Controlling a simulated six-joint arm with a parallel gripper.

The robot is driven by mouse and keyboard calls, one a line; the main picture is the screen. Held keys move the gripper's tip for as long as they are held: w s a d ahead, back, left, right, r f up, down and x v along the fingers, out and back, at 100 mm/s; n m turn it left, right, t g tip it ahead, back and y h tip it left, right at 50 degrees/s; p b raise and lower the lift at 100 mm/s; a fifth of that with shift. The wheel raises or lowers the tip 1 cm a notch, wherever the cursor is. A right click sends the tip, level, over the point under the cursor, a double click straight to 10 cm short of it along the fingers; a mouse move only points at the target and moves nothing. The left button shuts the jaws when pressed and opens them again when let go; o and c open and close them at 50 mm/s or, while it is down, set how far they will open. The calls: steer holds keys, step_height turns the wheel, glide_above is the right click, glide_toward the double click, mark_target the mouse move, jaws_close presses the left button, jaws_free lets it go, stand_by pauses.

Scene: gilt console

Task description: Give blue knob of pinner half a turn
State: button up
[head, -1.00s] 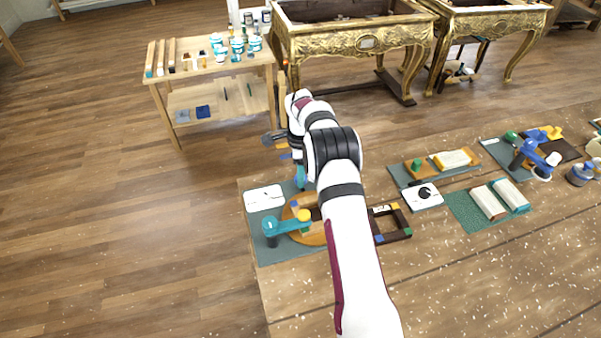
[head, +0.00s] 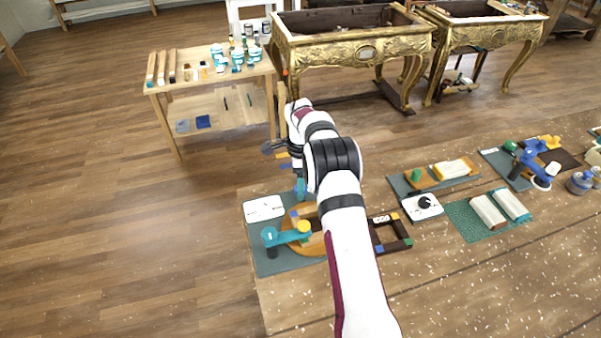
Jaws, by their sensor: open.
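A teal swing-arm fixture (head: 284,236) with a yellow knob (head: 304,227) stands on a grey-green mat (head: 262,262) at the table's left end, beside a rounded wooden board (head: 312,245). A small blue piece (head: 294,218) shows at the board's left edge. A teal post (head: 300,188) rises behind it, partly hidden by my arm. I cannot tell which of these is the pinner's blue knob. My gripper (head: 274,150) is small and partly hidden at the arm's far end, beyond the mat's back edge. It is open, and I see nothing held in it.
A white card (head: 264,208) lies on the mat's back left. A dark wooden frame (head: 404,232) with coloured corners lies right of my arm. A wooden shelf stand (head: 165,90) stands behind.

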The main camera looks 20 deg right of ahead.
step_height(320, 180, up, 15)
steer(key=shift+r, duration=0.2)
